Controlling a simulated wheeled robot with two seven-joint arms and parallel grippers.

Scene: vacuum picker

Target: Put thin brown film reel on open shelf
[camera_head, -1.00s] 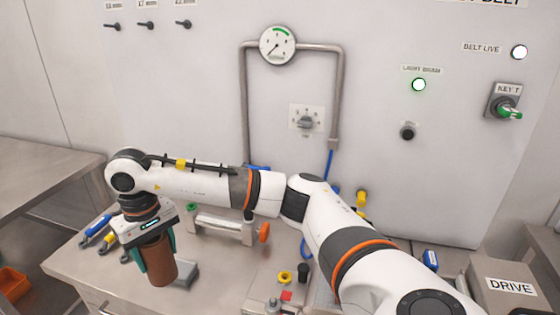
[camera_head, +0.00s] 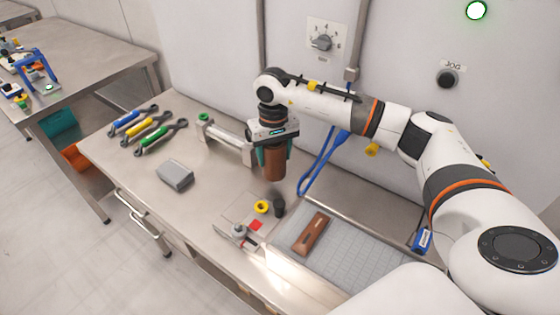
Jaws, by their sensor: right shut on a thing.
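The brown film reel (camera_head: 275,166) is a plain brown upright cylinder. My right gripper (camera_head: 273,156) is shut on it from above, with teal fingers at its sides. The reel shows over the rear part of the steel bench (camera_head: 112,165), just right of a silver roller bracket (camera_head: 228,142). Its lower end seems clear of the bench top. I cannot make out for certain which surface is the open shelf. My left gripper is not in view.
Several colored-handled tools (camera_head: 148,128) and a grey block (camera_head: 174,175) lie at the left.

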